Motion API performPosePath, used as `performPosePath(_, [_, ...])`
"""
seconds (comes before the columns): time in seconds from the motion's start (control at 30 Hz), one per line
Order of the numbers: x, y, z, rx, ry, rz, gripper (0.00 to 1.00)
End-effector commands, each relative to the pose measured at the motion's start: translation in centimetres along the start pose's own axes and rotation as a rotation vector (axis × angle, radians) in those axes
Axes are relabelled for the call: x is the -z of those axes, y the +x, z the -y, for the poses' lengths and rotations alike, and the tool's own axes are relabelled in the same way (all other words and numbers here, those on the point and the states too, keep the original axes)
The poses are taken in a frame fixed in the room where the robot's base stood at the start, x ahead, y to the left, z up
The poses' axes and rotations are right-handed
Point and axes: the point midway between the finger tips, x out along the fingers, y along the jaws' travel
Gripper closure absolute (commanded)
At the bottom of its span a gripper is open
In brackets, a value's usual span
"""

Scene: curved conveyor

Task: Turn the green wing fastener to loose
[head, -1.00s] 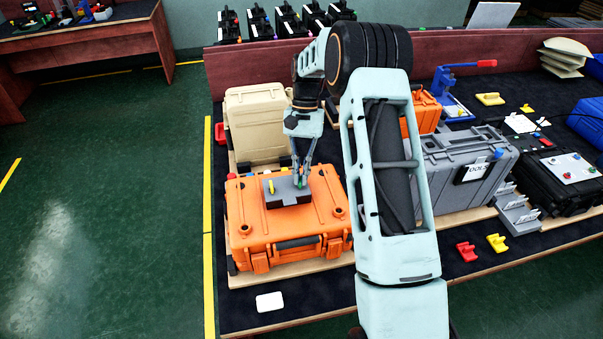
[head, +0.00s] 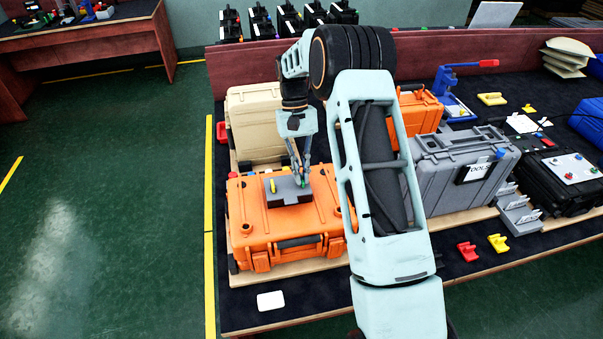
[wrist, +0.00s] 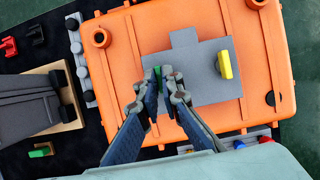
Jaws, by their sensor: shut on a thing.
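The green wing fastener (wrist: 157,73) stands on the grey block (wrist: 188,58) on top of the orange case (wrist: 130,35). My gripper (wrist: 160,79) reaches down to it with its fingertips close on both sides, shut on it. In the head view my gripper (head: 302,180) is at the right part of the grey block (head: 287,195), and the fingers hide most of the green fastener. A yellow wing fastener (wrist: 225,64) stands apart on the same block, and it also shows in the head view (head: 272,186). The green fastener's exact angle is hard to tell.
A beige case (head: 254,115) stands behind the orange case, and a grey case (head: 465,165) stands to the right. Red (head: 466,250) and yellow (head: 498,243) pieces lie at the table's front. A white card (head: 270,300) lies in front of the orange case.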

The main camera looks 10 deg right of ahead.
Motion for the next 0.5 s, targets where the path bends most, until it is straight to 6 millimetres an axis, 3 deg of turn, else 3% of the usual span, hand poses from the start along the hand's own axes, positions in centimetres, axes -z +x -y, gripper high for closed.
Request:
performPosePath(0.17, [0.11,-0.18,-0.04,-0.001,-0.001,-0.006,1.0])
performPosePath(0.2, [0.11,-0.19,-0.04,-0.001,0.0,-0.006,0.91])
performPosePath(0.33, [0.08,-0.14,-0.03,0.0,0.0,-0.004,0.77])
performPosePath(0.5, [0.04,-0.07,-0.01,0.0,0.0,-0.002,0.77])
